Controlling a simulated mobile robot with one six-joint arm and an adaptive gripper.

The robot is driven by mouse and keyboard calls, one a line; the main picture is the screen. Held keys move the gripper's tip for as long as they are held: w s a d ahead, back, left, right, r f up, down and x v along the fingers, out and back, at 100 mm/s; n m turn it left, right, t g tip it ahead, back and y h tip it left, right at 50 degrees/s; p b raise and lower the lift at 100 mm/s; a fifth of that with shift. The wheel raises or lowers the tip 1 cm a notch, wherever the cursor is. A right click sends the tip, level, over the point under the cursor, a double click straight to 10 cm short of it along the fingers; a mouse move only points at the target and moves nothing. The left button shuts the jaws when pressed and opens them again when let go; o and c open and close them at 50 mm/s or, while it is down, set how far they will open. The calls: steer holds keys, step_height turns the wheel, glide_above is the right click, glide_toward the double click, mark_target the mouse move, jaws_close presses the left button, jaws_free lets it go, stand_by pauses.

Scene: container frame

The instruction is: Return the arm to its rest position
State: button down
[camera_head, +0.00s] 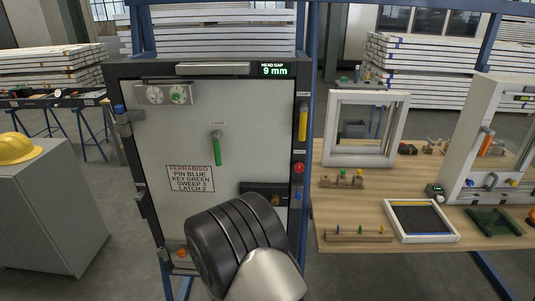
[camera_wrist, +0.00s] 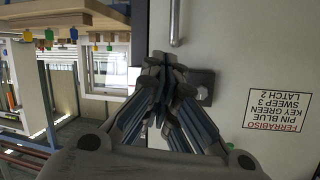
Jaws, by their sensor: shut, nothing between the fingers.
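My arm (camera_head: 240,245) rises from the bottom of the head view, in front of the lower part of a grey door panel (camera_head: 190,135) in a dark frame. Its dark ribbed joint hides my gripper there. In the wrist view, which looks upside down, my gripper (camera_wrist: 168,68) is shut with its fingers together and nothing between them. Its fingertips overlap a dark lock block on the door (camera_wrist: 202,84); I cannot tell whether they touch it. The same block (camera_head: 262,191) shows just above my arm in the head view.
A wooden workbench (camera_head: 350,210) with frames and small parts stands right. A grey cabinet (camera_head: 45,210) with a yellow helmet (camera_head: 17,148) stands left.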

step_height(320, 180, up, 11)
steer(key=g+y, duration=0.3)
steer(key=y, duration=0.1)
steer(key=s+d+r+n+g+y, duration=0.1)
steer(key=s+d+r+n+g, duration=0.15)
steer(key=s+r, duration=0.45)
steer(key=s+d+r+g, duration=0.1)
steer(key=s+d+r, duration=0.1)
steer(key=s+d, duration=0.2)
steer(key=s+d+r+n+g+h, duration=0.1)
steer(key=s+d, duration=0.3)
steer(key=s, duration=0.7)
steer(key=s+d+r+n+g, duration=0.1)
steer(key=s+d+r, duration=0.2)
steer(key=s+d, duration=0.2)
steer(key=s, duration=0.3)
steer(key=shift+g+h, duration=0.35)
steer(key=shift+h, duration=0.05)
